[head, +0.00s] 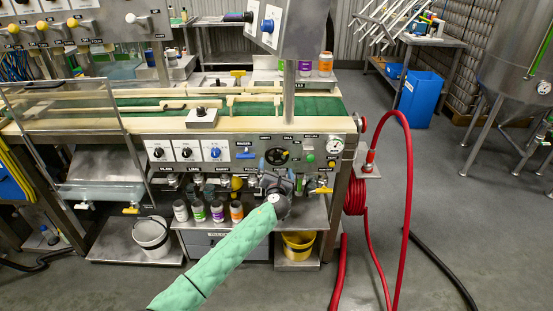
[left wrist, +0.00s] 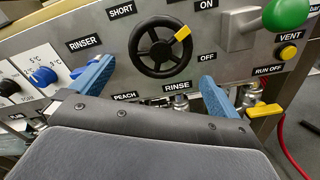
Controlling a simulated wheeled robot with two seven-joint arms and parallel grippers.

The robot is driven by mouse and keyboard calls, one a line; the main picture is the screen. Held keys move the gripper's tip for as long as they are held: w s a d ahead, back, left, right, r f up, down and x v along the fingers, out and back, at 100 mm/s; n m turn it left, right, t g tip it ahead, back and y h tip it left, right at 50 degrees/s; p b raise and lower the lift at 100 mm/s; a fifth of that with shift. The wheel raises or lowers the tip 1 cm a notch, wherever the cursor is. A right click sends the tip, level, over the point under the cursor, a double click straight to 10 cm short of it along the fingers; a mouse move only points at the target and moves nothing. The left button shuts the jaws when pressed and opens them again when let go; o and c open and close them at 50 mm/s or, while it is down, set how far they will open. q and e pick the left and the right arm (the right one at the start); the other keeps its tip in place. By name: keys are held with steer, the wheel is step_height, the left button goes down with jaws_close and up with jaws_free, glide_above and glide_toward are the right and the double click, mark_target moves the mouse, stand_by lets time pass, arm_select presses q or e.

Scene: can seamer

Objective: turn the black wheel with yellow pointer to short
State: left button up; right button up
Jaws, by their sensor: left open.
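The black wheel (left wrist: 160,47) is spoked and mounted on the grey machine panel. Its yellow pointer (left wrist: 183,33) points to the upper right. The SHORT label (left wrist: 122,11) is at the wheel's upper left, and the RINSE label (left wrist: 177,86) is below it. The wheel also shows in the head view (head: 276,156), just above my gripper. My left gripper (left wrist: 157,72) is open, its blue fingers spread below and to either side of the wheel, with nothing between them. In the head view, my left gripper (head: 276,171) faces the panel. My right gripper is not in view.
A green knob (left wrist: 283,14) and a yellow button (left wrist: 288,52) lie right of the wheel. A blue RINSER handle (left wrist: 45,75) is left. A yellow valve handle (left wrist: 264,110) is near the right finger. Bottles (head: 217,211) stand on the shelf below; a red hose (head: 406,190) hangs right.

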mark_target(276, 159)
arm_select(q)
steer(key=w, duration=0.6)
steer(key=shift+r+p, duration=0.1)
steer(key=shift+p, duration=0.2)
steer(key=shift+w, duration=0.6)
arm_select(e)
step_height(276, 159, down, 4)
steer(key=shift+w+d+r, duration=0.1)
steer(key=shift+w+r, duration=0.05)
arm_select(q)
steer(key=shift+c, duration=0.2)
steer(key=c, duration=0.7)
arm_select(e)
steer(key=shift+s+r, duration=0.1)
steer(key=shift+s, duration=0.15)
